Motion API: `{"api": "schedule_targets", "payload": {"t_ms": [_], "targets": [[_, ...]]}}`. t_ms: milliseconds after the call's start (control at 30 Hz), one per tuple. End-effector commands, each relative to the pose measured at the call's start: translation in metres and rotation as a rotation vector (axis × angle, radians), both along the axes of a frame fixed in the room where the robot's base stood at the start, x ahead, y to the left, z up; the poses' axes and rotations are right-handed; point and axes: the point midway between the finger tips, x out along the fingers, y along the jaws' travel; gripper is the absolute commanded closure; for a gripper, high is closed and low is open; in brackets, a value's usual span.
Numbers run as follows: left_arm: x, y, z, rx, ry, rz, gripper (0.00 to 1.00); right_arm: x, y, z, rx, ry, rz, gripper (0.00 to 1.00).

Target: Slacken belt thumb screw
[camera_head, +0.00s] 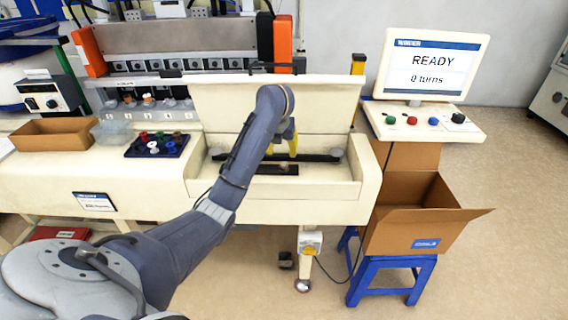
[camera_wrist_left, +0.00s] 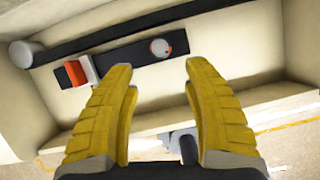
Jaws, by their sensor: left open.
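My left gripper (camera_head: 290,143) reaches into the open cream housing (camera_head: 330,188); its two yellow fingers are apart with nothing between them in the left wrist view (camera_wrist_left: 158,68). A small round silver knob with a red mark, apparently the thumb screw (camera_wrist_left: 160,48), sits on a black plate (camera_wrist_left: 125,62) just beyond the fingertips, in line with the gap. The fingers look apart from it. An orange block (camera_wrist_left: 75,73) with a pale piece beside it sits at the plate's left end. The black belt (camera_wrist_left: 125,37) runs behind the plate from a grey roller (camera_wrist_left: 22,54). The arm partly hides this area in the head view.
The housing's walls and raised lid (camera_head: 320,100) surround the gripper. A monitor (camera_head: 433,66) reads READY and 0 turns, above a button panel (camera_head: 425,120). An open cardboard box (camera_head: 405,232) stands on a blue stool (camera_head: 390,284). A dark tray of spools (camera_head: 160,146) lies left.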

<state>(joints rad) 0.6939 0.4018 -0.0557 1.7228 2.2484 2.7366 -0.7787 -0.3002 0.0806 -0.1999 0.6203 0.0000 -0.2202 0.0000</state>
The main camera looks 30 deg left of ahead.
Motion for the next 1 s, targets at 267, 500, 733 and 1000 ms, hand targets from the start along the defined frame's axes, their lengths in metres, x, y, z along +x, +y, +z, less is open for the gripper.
{"api": "schedule_targets", "payload": {"t_ms": [267, 500, 733, 1000], "targets": [[0.014, 0.004, -0.038, -0.003, 0.002, -0.001, 0.50, 0.000, 0.000, 0.000, 0.000, 0.000, 0.000, 0.26], [0.025, 0.008, -0.067, -0.003, 0.002, -0.001, 0.50, 0.000, 0.000, 0.000, 0.000, 0.000, 0.000, 0.26], [0.032, 0.012, -0.084, 0.000, 0.001, -0.001, 0.50, 0.000, 0.000, 0.000, 0.000, 0.000, 0.000, 0.26], [0.035, 0.013, -0.091, 0.000, 0.000, 0.001, 0.50, 0.000, 0.000, 0.000, 0.000, 0.000, 0.000, 0.26]]}}
